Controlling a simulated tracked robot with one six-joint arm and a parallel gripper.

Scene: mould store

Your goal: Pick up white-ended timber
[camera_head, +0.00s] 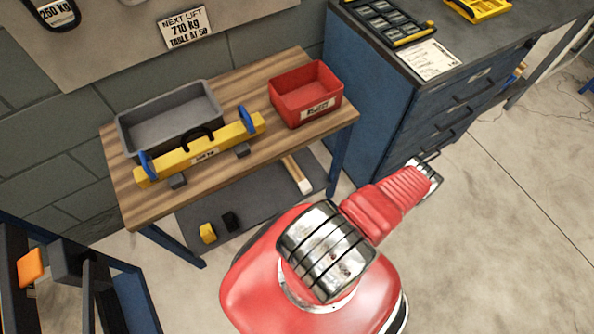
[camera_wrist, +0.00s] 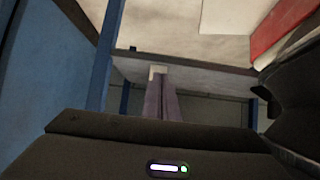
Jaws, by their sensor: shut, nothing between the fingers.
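The white-ended timber (camera_head: 297,172) lies on the grey lower shelf under the wooden bench, and the bench top hides its far part. Its white end points out towards the open floor. In the wrist view, the timber (camera_wrist: 163,98) shows in the middle, with its pale end nearest the top. My gripper (camera_head: 431,161) is to the right of the timber, out over the floor in front of the blue drawer cabinet, clearly apart from it. It is shut with nothing in it.
The wooden bench (camera_head: 210,171) carries a grey tray (camera_head: 126,137), a yellow lifting beam (camera_head: 204,156) and a red bin (camera_head: 306,101). Yellow and black blocks (camera_head: 207,233) (camera_head: 230,221) lie on the shelf. A blue bench leg (camera_head: 338,162) stands right of the timber, near the blue cabinet (camera_head: 395,135).

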